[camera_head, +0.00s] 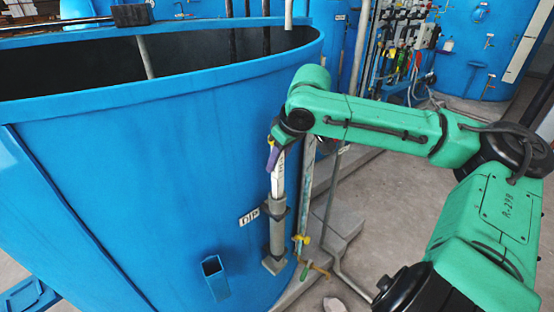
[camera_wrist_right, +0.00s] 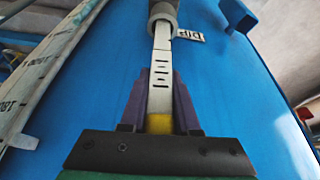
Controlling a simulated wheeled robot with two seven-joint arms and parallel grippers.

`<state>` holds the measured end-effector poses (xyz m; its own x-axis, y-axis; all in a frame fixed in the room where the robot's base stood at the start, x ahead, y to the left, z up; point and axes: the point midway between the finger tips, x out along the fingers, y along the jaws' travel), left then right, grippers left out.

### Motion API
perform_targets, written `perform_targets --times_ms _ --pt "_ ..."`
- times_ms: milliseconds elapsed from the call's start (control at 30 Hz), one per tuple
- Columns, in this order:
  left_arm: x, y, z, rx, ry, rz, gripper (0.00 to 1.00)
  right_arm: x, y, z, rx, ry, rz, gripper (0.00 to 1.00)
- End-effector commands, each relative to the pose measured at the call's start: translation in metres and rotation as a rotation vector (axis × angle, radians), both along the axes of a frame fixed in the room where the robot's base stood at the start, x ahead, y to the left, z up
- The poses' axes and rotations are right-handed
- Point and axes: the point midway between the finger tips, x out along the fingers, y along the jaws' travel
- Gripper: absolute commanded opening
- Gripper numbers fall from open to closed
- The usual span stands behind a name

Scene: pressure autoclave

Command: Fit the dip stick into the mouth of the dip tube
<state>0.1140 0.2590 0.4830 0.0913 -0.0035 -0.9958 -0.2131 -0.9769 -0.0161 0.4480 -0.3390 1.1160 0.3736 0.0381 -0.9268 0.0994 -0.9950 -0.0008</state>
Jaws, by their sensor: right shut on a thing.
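The dip stick (camera_head: 279,178) is a pale flat strip with dark marks and a yellow band near the held end. My right gripper (camera_head: 274,152), with purple fingers, is shut on its upper part. In the right wrist view the gripper (camera_wrist_right: 160,88) holds the stick (camera_wrist_right: 161,65) between both fingers. The grey dip tube (camera_head: 277,232) stands upright against the blue tank's side. The stick points down and its lower end meets the tube's mouth (camera_wrist_right: 163,10); how deep it sits inside cannot be told. My left gripper is not in view.
The large open blue tank (camera_head: 150,180) fills the left. A DIP label (camera_head: 249,217) is beside the tube, and a blue pocket (camera_head: 214,277) is lower on the tank wall. Pipes with a yellow valve (camera_head: 301,239) stand close right of the tube. Grey floor lies beyond.

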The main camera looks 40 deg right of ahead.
Motion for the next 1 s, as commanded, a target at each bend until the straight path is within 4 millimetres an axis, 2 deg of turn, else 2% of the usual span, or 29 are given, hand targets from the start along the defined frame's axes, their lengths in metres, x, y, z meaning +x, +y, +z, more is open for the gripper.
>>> perform_targets --times_ms 1000 --pt "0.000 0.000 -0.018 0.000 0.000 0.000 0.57 0.000 0.000 -0.026 0.000 -0.001 0.000 0.00"
